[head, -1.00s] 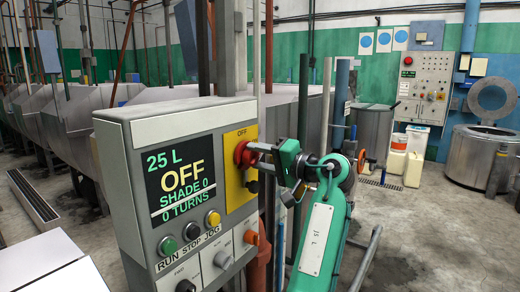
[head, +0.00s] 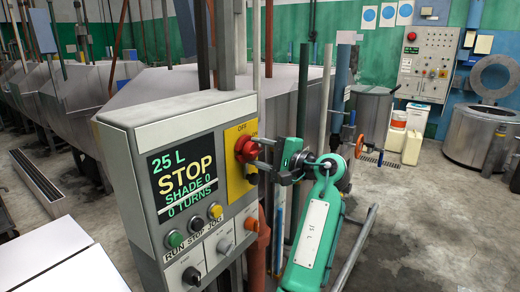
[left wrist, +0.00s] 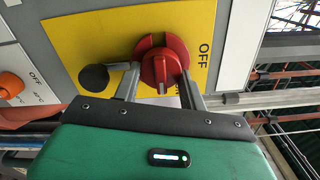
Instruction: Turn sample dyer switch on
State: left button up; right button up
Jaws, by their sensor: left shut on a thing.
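The grey control box (head: 135,205) stands in the middle of the head view. Its screen (head: 184,177) reads 25 L, STOP, SHADE 0, 0 TURNS. A red rotary switch (head: 246,149) sits on a yellow plate (head: 236,190) marked OFF. In the left wrist view the red switch (left wrist: 162,72) has its ridge pointing down toward the green gripper body, away from the OFF word. My left gripper (head: 262,153) is shut on the red switch. Its two fingers lie on either side of the knob in the left wrist view (left wrist: 163,88). My right gripper is not seen.
A black round knob (left wrist: 93,77) is close beside the left finger. Metal vats stand behind; a wall panel (head: 426,75) is at the far right.

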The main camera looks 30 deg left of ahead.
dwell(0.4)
pick_arm(q)
jog(key=o, duration=1)
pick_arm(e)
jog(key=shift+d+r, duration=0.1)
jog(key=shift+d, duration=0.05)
